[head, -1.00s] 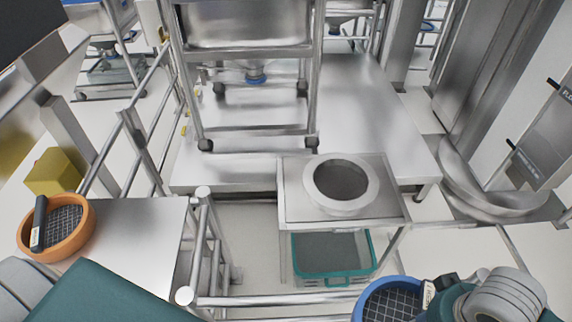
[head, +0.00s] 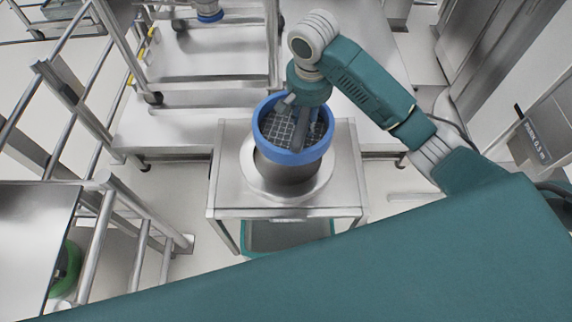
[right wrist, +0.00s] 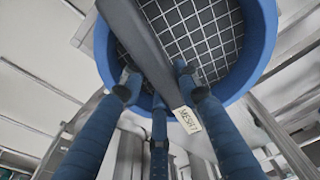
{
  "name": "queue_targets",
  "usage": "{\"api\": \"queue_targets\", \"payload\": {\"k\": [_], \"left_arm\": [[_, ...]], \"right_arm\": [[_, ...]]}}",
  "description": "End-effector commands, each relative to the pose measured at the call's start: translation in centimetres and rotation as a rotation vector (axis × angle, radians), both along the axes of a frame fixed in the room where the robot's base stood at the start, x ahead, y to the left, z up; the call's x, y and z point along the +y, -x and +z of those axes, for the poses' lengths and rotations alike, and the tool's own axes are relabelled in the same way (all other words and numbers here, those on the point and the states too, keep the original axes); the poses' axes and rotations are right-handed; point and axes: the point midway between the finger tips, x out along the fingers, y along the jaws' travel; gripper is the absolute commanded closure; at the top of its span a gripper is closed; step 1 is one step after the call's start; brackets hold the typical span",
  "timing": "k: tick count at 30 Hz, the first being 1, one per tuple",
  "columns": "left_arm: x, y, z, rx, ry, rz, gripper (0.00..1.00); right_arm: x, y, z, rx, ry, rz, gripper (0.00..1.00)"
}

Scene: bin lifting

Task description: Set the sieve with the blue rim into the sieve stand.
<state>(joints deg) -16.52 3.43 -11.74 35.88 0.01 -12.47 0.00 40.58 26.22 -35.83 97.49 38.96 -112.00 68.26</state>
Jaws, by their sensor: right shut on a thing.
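The sieve with the blue rim (head: 292,156) is over the sieve stand, a pale metal ring (head: 257,183) on a small steel table. The sieve covers the far part of the ring's opening; its near part shows below the rim. I cannot tell how large the gap is. My right gripper (head: 300,118) is shut on the sieve's dark handle bar. In the right wrist view, the gripper's blue fingers (right wrist: 160,85) close around the dark handle (right wrist: 140,42), with the mesh and blue rim (right wrist: 262,45) behind. My left gripper is not in view.
The small steel table (head: 232,150) has bare top around the ring. A teal-rimmed bin (head: 288,236) is below it. Steel rails (head: 95,230) stand at left, with a green object (head: 68,268) partly hidden beside them. A wheeled steel frame (head: 215,75) stands behind.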

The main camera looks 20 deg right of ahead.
Motion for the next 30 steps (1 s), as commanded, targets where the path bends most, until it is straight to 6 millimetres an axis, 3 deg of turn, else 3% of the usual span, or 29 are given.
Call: {"api": "queue_targets", "payload": {"k": [1, 3, 9, 20, 24, 30], "left_arm": [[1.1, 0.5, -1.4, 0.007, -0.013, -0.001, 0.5], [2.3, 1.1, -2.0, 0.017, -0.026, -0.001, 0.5], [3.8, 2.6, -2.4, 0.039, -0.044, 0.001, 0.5], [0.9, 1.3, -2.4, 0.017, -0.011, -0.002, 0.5], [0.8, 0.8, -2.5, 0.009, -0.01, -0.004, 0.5], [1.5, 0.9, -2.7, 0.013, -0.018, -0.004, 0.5]], "right_arm": [[0.3, -1.3, -0.7, -0.002, -0.004, -0.04, 1.0], [0.4, -2.5, -0.7, -0.002, -0.003, -0.082, 1.0], [0.5, -3.4, -2.1, 0.003, 0.003, -0.129, 1.0], [0.5, -3.3, -11.3, 0.003, 0.003, -0.128, 1.0], [0.5, -3.3, -14.4, 0.002, 0.002, -0.128, 1.0], [0.5, -3.4, -16.2, -0.002, 0.002, -0.127, 1.0]]}}
